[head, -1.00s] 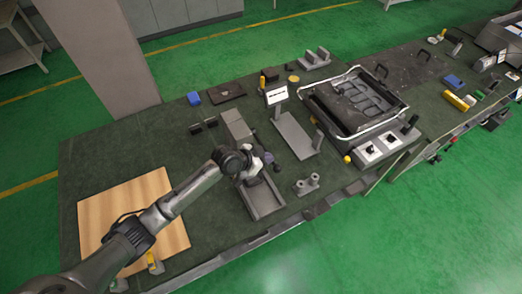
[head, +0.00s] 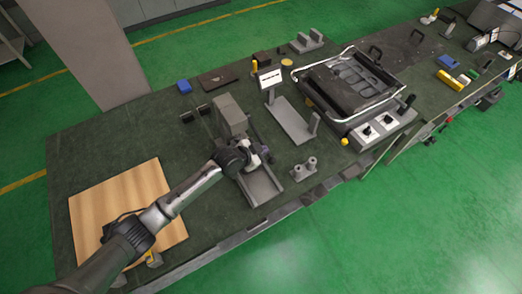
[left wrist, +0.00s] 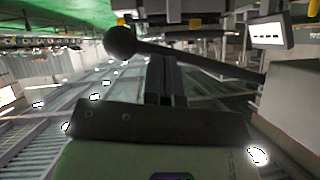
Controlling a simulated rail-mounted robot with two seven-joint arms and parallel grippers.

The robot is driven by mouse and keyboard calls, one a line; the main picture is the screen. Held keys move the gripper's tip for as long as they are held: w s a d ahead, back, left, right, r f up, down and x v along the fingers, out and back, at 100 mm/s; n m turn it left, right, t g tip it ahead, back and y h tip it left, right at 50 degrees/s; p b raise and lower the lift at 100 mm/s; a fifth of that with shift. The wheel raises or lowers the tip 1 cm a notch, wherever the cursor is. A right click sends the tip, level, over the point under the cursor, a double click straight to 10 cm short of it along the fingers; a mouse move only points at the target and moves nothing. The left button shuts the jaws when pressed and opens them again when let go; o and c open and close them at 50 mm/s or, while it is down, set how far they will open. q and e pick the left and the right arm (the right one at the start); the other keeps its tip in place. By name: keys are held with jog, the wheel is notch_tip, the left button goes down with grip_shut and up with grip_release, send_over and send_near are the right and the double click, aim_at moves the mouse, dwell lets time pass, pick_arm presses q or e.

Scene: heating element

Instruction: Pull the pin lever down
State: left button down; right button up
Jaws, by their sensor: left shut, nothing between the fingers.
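The pin lever, a dark rod with a round black knob (left wrist: 120,42), crosses the left wrist view. It slants down to the right towards a grey block (left wrist: 293,100). My left gripper (left wrist: 165,62) is shut and empty, with its fingertips close to the rod beside the knob. I cannot tell whether they touch. In the head view the left gripper (head: 252,160) is over the grey press-like fixture (head: 230,113), above its open base frame (head: 264,187). The arm and gripper hide part of the fixture, and the lever is hard to make out there. My right gripper is not in view.
A small display stand (head: 270,80) and a black tray with a metal rim (head: 350,88) are to the right. A double-post grey part (head: 304,168) sits near the front edge. A wooden board (head: 125,205) lies at left.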

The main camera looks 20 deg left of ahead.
pick_arm(q)
jog(key=shift+s+f, duration=0.2)
jog(key=shift+f, duration=0.1)
jog(key=s+a+r+p, duration=0.3)
jog(key=s+r+p, duration=0.1)
jog(key=s+r, duration=0.4)
jog(key=shift+s+a+r, duration=0.25)
jog(key=shift+s+r, duration=0.05)
jog(key=shift+r, duration=0.5)
dwell(0.4)
